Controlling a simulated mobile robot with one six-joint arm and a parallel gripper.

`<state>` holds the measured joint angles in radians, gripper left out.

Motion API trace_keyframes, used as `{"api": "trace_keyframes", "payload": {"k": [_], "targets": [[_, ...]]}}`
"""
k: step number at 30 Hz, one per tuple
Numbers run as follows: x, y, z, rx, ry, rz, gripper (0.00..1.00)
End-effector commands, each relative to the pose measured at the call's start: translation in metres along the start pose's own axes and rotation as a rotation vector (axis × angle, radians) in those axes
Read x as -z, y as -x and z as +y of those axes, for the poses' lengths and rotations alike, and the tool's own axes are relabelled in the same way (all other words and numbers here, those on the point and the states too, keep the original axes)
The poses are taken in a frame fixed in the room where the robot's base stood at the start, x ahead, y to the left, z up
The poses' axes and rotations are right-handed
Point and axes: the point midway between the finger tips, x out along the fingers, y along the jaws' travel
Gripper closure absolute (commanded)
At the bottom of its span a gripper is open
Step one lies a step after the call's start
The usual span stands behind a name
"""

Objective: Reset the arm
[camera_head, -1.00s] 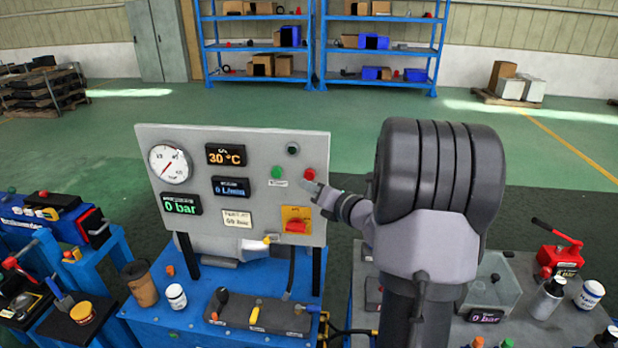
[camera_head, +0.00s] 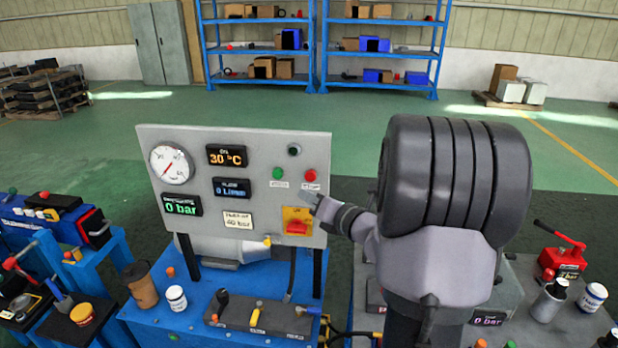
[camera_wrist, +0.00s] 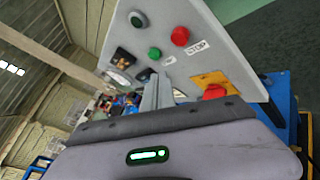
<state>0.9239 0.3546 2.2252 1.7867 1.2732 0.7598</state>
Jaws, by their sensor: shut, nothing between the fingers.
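My gripper (camera_head: 312,200) is shut and empty, in front of the right part of the grey control panel (camera_head: 210,140). In the head view its tip lies just below the red stop button (camera_head: 310,175) and above the red switch on its yellow plate (camera_head: 297,226). The green button (camera_head: 278,173) is up to the left. My arm reaches in from the right. In the wrist view the gripper fingers (camera_wrist: 157,92) show in front of the panel, with the red button (camera_wrist: 180,37) and green button (camera_wrist: 154,53) beyond. I cannot tell whether the tip touches the panel.
The panel stands on a blue bench (camera_head: 200,312) with a lever block (camera_head: 258,318), a brown cup (camera_head: 141,285) and a white jar (camera_head: 176,298). At right are a red hand pump (camera_head: 562,258) and a metal cup (camera_head: 549,300). Open green floor lies behind.

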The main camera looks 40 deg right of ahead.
Motion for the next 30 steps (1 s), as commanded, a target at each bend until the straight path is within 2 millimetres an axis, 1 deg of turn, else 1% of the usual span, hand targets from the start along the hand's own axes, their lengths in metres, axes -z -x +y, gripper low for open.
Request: {"api": "trace_keyframes", "payload": {"k": [5, 7, 8, 10, 11, 12, 14, 15, 17, 18, 19, 20, 21, 22, 24, 25, 26, 27, 30], "targets": [[0.000, 0.000, 0.001, -0.002, 0.002, 0.002, 1.00], [0.007, -0.002, 0.013, -0.026, 0.042, 0.027, 1.00], [0.014, -0.003, 0.026, -0.051, 0.082, 0.051, 1.00], [0.042, -0.003, 0.071, -0.147, 0.238, 0.146, 1.00], [0.059, 0.000, 0.095, -0.204, 0.333, 0.196, 1.00], [0.086, 0.008, 0.129, -0.292, 0.480, 0.269, 1.00], [0.128, 0.030, 0.174, -0.436, 0.729, 0.371, 1.00], [0.158, 0.050, 0.199, -0.542, 0.913, 0.432, 1.00], [0.203, 0.088, 0.226, -0.715, 1.223, 0.508, 1.00], [0.231, 0.117, 0.235, -0.839, 1.456, 0.545, 1.00], [0.250, 0.140, 0.237, -0.936, 1.643, 0.563, 1.00], [0.266, 0.162, 0.235, -1.032, 1.842, 0.570, 1.00], [0.281, 0.188, 0.227, -1.152, 2.107, 0.563, 1.00], [0.287, 0.203, 0.220, -1.224, 2.282, 0.548, 1.00], [0.290, 0.223, 0.205, -1.339, 2.612, 0.500, 1.00], [0.290, 0.228, 0.200, -1.371, 2.717, 0.481, 1.00], [0.288, 0.232, 0.196, 1.374, -2.764, -0.457, 1.00], [0.286, 0.235, 0.193, 1.325, -2.705, -0.419, 1.00], [0.282, 0.237, 0.189, 1.278, -2.648, -0.387, 1.00]]}}
